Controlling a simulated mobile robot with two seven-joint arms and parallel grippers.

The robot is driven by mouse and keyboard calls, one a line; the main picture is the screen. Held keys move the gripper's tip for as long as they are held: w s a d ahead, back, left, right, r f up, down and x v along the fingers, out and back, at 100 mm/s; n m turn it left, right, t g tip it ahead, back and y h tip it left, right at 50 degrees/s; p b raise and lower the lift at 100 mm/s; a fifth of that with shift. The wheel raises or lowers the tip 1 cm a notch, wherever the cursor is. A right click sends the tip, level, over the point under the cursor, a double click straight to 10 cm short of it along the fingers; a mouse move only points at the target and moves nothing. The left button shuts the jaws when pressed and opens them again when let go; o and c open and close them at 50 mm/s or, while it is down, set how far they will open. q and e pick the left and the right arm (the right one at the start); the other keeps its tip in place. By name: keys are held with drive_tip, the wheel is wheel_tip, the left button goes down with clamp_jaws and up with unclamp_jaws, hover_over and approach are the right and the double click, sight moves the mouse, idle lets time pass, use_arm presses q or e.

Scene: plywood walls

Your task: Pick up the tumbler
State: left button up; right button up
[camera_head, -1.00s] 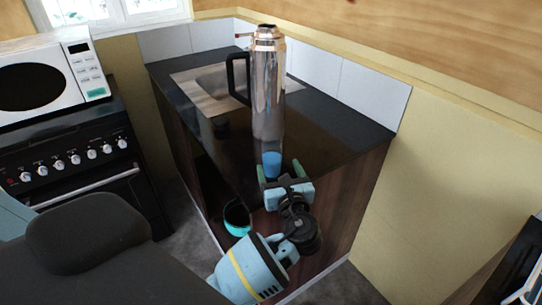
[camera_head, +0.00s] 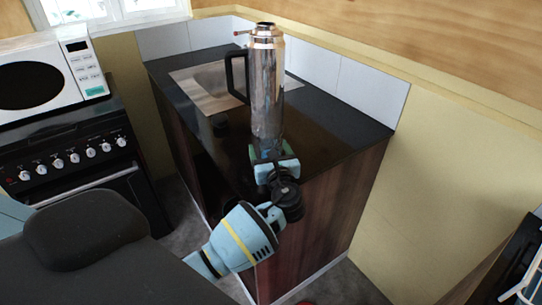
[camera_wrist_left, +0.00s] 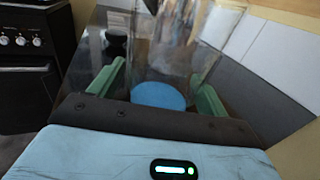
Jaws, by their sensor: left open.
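The tumbler (camera_head: 267,146) looks like a clear glass with a blue base, standing upright on the dark counter in front of a tall metallic flask. In the left wrist view its blue base (camera_wrist_left: 158,95) shows between my fingers, and its clear wall rises above. My left gripper (camera_head: 270,152) is open at the counter's near end, low by the tumbler's base. In the left wrist view, the green fingers of my left gripper (camera_wrist_left: 158,88) stand on either side of the tumbler with gaps. Whether either finger touches it I cannot tell. My right gripper is not in view.
The tall metallic flask (camera_head: 267,80) with a black handle (camera_head: 236,76) stands just behind the tumbler. The counter (camera_head: 340,138) is clear to the right. A stove (camera_head: 70,150) with a microwave (camera_head: 50,75) stands left.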

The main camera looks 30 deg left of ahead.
sight(269, 139)
use_arm(q)
drive_tip(key=c, duration=1.3)
drive_tip(key=shift+r, duration=0.25)
drive_tip(key=shift+r, duration=1.4)
drive_tip(key=shift+s+r+p, duration=0.1)
drive_tip(key=shift+r+p, duration=0.2)
drive_tip(key=shift+p, duration=0.05)
drive_tip(key=s+a+r, duration=0.1)
drive_tip(key=s+a, duration=0.7)
drive_tip(key=s, duration=0.5)
drive_tip(key=shift+a+p, duration=0.35)
drive_tip(key=shift+a, duration=0.05)
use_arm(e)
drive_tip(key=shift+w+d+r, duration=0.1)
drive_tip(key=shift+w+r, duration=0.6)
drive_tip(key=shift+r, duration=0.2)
use_arm(q)
drive_tip(key=shift+r, duration=0.1)
